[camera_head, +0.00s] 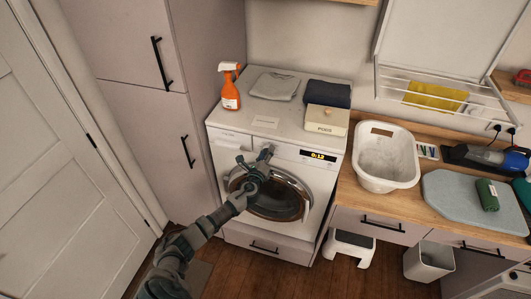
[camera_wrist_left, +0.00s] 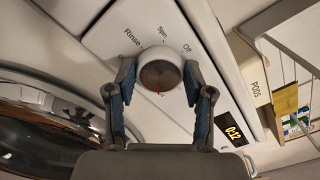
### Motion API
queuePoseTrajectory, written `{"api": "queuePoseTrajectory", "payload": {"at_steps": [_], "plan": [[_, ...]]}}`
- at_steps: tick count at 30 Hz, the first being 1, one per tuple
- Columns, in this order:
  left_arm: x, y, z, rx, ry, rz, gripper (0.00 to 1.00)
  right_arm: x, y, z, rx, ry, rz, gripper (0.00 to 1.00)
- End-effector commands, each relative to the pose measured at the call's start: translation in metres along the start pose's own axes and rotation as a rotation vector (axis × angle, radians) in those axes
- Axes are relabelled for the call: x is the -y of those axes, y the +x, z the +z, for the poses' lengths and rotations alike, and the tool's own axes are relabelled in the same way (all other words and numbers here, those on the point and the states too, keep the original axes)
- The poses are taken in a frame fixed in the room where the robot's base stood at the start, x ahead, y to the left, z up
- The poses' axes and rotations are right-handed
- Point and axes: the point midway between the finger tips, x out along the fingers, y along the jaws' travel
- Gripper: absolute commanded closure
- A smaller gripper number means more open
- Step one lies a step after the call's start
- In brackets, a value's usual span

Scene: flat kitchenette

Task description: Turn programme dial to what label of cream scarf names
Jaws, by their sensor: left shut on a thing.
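The programme dial (camera_wrist_left: 160,72) is a round knob with a dark brown face and a white rim on the washing machine (camera_head: 235,142). The words Rinse, Spin and Off show around its far side, and a red mark sits at its near edge in the left wrist view. My left gripper (camera_head: 254,156) is at the washer's front panel. In the left wrist view, my left gripper (camera_wrist_left: 160,78) has its fingers on either side of the dial, shut on it. I cannot make out a cream scarf or its label; a pale grey folded cloth (camera_head: 275,86) lies on the washer. My right gripper is not in view.
An orange spray bottle (camera_head: 230,88), a pods box (camera_head: 326,119) and a navy folded cloth (camera_head: 328,94) stand on the washer. A white basin (camera_head: 407,180) is on the counter to the right. A yellow cloth (camera_head: 436,96) hangs on the wall rack.

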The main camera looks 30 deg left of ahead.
Motion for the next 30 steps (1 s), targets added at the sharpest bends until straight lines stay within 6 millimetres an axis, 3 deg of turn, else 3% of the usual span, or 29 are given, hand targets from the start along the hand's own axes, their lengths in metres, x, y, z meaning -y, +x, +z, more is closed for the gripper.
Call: {"api": "queuePoseTrajectory", "payload": {"at_steps": [1, 22, 23, 24, 26, 30], "plan": [[-0.0024, -0.0021, -0.0068, -0.013, 0.019, 0.003, 0.83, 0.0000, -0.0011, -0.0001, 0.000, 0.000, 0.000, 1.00], [-0.0061, -0.0027, -0.0082, -0.015, 0.082, 0.007, 0.84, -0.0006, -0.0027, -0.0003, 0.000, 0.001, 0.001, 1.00], [-0.0062, -0.0027, -0.0080, -0.015, 0.082, 0.007, 0.41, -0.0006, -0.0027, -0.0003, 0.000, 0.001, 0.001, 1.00], [-0.0061, -0.0025, -0.0074, -0.014, 0.082, 0.007, 0.31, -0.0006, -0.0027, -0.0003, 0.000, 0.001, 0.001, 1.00], [-0.0056, -0.0020, -0.0062, -0.012, 0.082, 0.006, 0.22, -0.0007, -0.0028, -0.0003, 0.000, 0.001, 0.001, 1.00], [-0.0046, -0.0018, -0.0040, -0.009, 0.081, 0.004, 0.22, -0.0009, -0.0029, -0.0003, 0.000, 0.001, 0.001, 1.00]]}}
